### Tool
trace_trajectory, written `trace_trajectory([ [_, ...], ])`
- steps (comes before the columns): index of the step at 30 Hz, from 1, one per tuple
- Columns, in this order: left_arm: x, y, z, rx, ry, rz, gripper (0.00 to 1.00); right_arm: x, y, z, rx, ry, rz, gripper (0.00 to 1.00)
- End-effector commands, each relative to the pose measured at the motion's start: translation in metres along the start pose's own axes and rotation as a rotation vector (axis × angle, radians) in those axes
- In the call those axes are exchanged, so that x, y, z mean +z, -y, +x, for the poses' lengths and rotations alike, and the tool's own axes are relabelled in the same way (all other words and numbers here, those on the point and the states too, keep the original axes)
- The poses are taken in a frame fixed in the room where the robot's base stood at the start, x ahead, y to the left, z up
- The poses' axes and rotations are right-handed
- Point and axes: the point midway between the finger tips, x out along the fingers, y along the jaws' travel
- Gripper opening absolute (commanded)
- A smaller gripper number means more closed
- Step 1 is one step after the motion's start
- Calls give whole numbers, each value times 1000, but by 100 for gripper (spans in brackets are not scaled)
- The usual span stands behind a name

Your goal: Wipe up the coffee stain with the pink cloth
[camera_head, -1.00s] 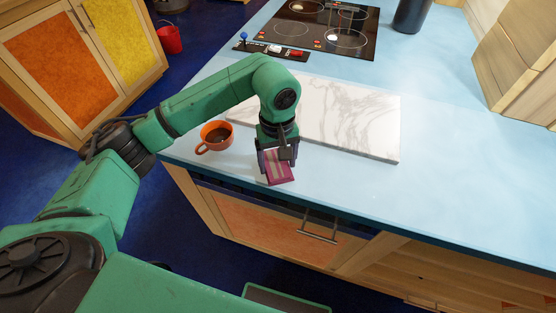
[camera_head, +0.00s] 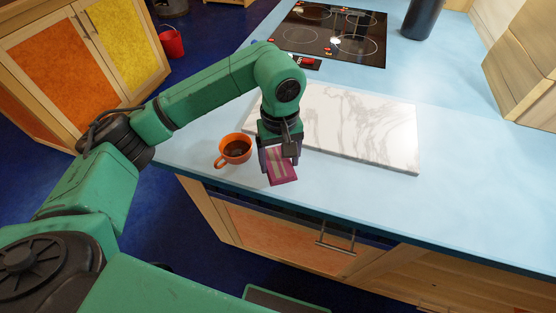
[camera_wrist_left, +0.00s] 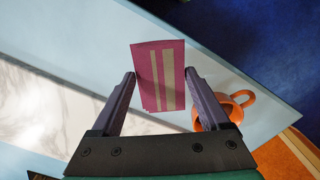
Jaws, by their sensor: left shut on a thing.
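My left gripper (camera_head: 279,158) is shut on the pink cloth (camera_head: 282,175), a flat piece with pale stripes, low at the counter's front edge. In the left wrist view the cloth (camera_wrist_left: 160,75) sits between the two fingertips (camera_wrist_left: 160,78). I cannot tell whether it touches the counter. An orange cup (camera_head: 235,150) of dark coffee stands upright just left of the gripper; in the wrist view the cup (camera_wrist_left: 238,105) is partly behind a finger. I see no coffee stain; the cloth and gripper may cover it. My right gripper is not in view.
A white marble board (camera_head: 360,125) lies right behind the gripper. A black hob (camera_head: 330,35) is at the back, with a dark cylinder (camera_head: 423,18) beside it. The light blue counter (camera_head: 460,210) is clear at the right. A drawer handle (camera_head: 335,245) sticks out below.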

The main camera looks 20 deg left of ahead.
Motion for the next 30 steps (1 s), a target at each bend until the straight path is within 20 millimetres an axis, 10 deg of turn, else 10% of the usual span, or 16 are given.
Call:
trace_trajectory([
  [12, 8, 0, -37, 1, 1, -9, 19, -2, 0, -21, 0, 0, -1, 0],
  [30, 9, 0, -39, 0, 1, -12, 19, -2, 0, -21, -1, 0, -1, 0],
])
